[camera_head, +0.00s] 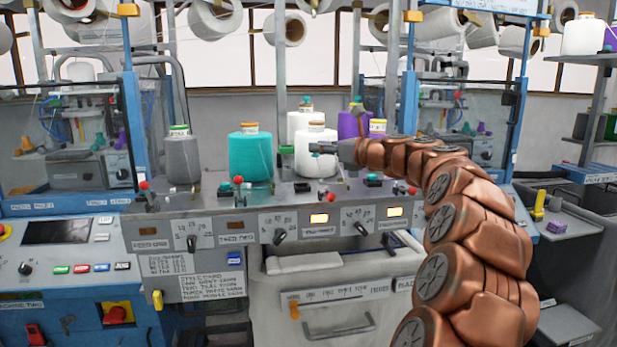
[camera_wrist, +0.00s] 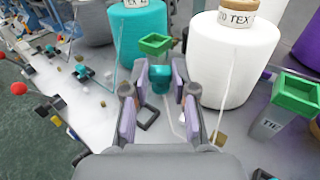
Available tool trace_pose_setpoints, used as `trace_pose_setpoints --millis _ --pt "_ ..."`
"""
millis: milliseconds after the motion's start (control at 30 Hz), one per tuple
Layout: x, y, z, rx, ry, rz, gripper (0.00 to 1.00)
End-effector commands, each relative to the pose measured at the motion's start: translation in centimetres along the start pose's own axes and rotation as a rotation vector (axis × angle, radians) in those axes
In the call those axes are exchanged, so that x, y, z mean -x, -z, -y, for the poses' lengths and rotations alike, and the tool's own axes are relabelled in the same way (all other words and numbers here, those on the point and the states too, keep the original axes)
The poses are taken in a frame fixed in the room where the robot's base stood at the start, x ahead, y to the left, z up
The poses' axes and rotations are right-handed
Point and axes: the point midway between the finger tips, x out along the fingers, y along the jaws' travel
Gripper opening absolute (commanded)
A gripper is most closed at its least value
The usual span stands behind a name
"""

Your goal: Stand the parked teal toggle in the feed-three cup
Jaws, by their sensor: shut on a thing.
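My gripper (camera_wrist: 160,82) is shut on a teal toggle (camera_wrist: 160,76), a short rounded piece held between the fingertips. In the wrist view a square green cup (camera_wrist: 156,44) stands just beyond the fingertips, between the teal and white cones; the toggle looks apart from it. In the head view my gripper (camera_head: 318,147) is in front of the white cone, and the green cup (camera_head: 286,149) is just left of it. The toggle cannot be made out there. I cannot read a feed number on the cup.
A teal cone (camera_head: 250,157) and a white cone (camera_head: 316,158) flank the green cup closely. Another green cup (camera_wrist: 297,92) on a grey labelled post stands at right in the wrist view. Red-tipped levers and small fittings line the shelf front.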

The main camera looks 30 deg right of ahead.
Motion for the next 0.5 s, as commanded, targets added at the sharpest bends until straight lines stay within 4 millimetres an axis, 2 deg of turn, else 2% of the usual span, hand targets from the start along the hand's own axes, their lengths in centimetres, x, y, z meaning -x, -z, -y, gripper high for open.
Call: trace_pose_setpoints --millis 33,133,300,500 --pt "-0.8 1.6 -1.1 -0.004 -0.025 0.001 0.16" --pt "-1.5 2.9 -2.3 -0.001 -0.053 0.004 0.16" --pt "-2.1 3.7 -3.1 0.003 -0.072 0.007 0.16" --pt "-2.1 3.9 -3.1 0.003 -0.071 0.006 0.16"
